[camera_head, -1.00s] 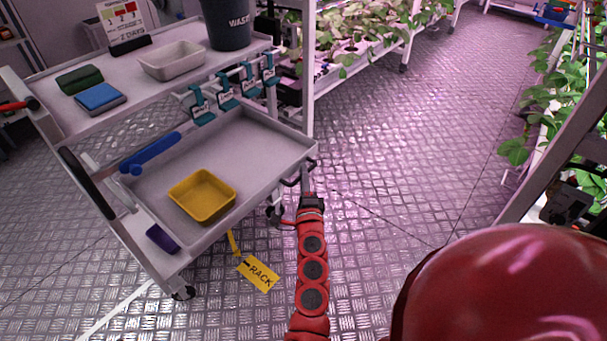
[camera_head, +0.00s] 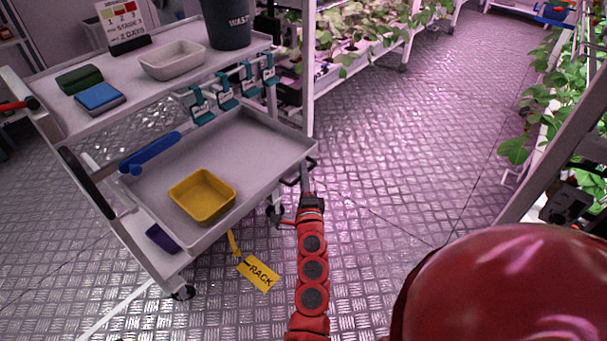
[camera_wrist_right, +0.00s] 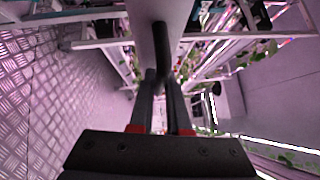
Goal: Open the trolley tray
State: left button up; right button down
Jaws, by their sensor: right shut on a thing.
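The trolley tray (camera_head: 255,132) is a shallow grey tray on the lower level of the trolley, with its near right corner sticking out past the trolley's frame. A dark handle (camera_head: 291,182) sits at its right end. My right gripper (camera_head: 306,181) is at this handle, its red arm reaching up from below. In the right wrist view, the two dark fingers (camera_wrist_right: 162,88) close around the dark handle bar (camera_wrist_right: 162,45). My left gripper is not in view.
A yellow bin (camera_head: 203,217) and a blue tool (camera_head: 150,152) are on the tray level. The trolley's top shelf (camera_head: 130,103) carries a sign, cloths, a pale bin and a waste bucket. Floor to the right is clear.

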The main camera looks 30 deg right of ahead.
aim_at(294, 169)
dwell(0.4)
jog(key=w, duration=0.1)
jog(key=w+a, duration=0.1)
jog(key=w, duration=0.1)
jog(key=shift+a+b, duration=0.1)
jog(key=shift+b, duration=0.2)
jog(key=c, duration=0.9)
grip_release()
jog(key=p+v, duration=0.1)
jog(key=v, duration=1.6)
jog(key=shift+s+a, duration=0.1)
jog(key=shift+s, duration=0.1)
